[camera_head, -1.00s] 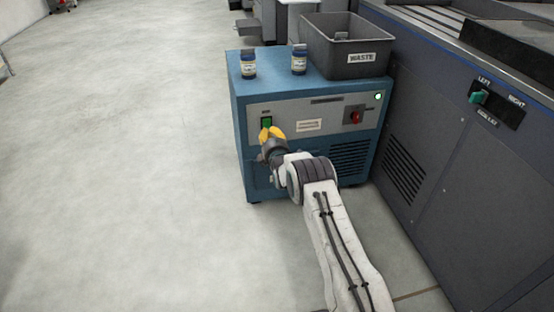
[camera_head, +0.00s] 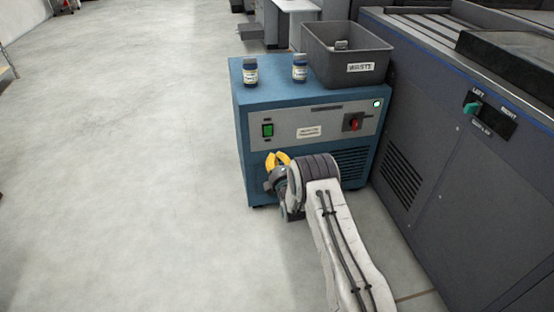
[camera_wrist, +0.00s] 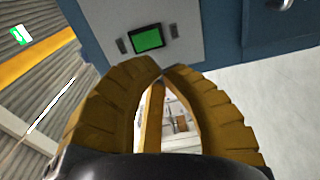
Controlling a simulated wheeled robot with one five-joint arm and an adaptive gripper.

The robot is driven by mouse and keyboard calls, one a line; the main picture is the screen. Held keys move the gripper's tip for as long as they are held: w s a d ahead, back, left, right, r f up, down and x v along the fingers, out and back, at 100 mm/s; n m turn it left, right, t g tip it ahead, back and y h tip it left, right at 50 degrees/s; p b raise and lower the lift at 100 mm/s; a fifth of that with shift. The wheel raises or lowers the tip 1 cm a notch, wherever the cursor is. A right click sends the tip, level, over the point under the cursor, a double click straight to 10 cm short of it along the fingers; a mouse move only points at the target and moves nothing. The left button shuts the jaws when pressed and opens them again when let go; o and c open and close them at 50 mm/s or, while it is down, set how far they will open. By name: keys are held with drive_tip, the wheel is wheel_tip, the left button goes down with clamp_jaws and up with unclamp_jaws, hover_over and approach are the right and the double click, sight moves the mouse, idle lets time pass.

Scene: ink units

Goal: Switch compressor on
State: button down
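The compressor is a blue cabinet (camera_head: 240,110) with a grey front panel. A green rocker switch (camera_head: 267,130) sits at the panel's left; in the wrist view it shows as a bright green rectangle (camera_wrist: 148,37) in a dark frame. A red knob (camera_head: 354,122) and a small glowing green lamp (camera_head: 377,104) are at the panel's right. My gripper (camera_head: 277,158) has yellow fingers and is below the green switch, apart from it. In the wrist view my gripper's fingertips (camera_wrist: 162,70) come together with nothing visible between them.
Two small labelled jars (camera_head: 250,71) (camera_head: 300,67) and a grey WASTE bin (camera_head: 318,62) stand on the cabinet. A large dark machine (camera_head: 440,170) with a LEFT/RIGHT selector (camera_head: 474,108) is close on the right. The floor (camera_head: 110,170) at left is clear.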

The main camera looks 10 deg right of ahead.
drive_tip(key=shift+s+f, duration=0.15)
drive_tip(key=shift+s, duration=0.8)
wheel_tip(320, 180, up, 22)
drive_tip(key=s+f+m+g+p, duration=0.1)
drive_tip(key=s+m+g+p, duration=0.2)
drive_tip(key=p, duration=0.8)
drive_tip(key=s+r+m+g+p, duration=0.25)
drive_tip(key=s+r+p, duration=0.2)
drive_tip(key=r, duration=0.35)
drive_tip(key=s+r+m+g+p, duration=0.1)
drive_tip(key=s+r+m+p, duration=0.3)
drive_tip(key=r, duration=0.5)
drive_tip(key=s+r+m+g+p, duration=0.2)
drive_tip(key=s+r+p, duration=0.4)
drive_tip(key=s, duration=0.6)
drive_tip(key=s+r+m+g+p, duration=0.3)
drive_tip(key=s+r+p, duration=0.3)
drive_tip(key=s, duration=0.6)
drive_tip(key=s+r+m+g+p, duration=0.2)
drive_tip(key=s+r+p, duration=0.4)
drive_tip(key=s, duration=0.6)
wheel_tip(320, 180, up, 2)
drive_tip(key=shift+s+r+m+p, duration=0.25)
drive_tip(key=shift+s+m+p, duration=0.15)
drive_tip(key=shift+m, duration=0.25)
drive_tip(key=shift+g, duration=0.25)
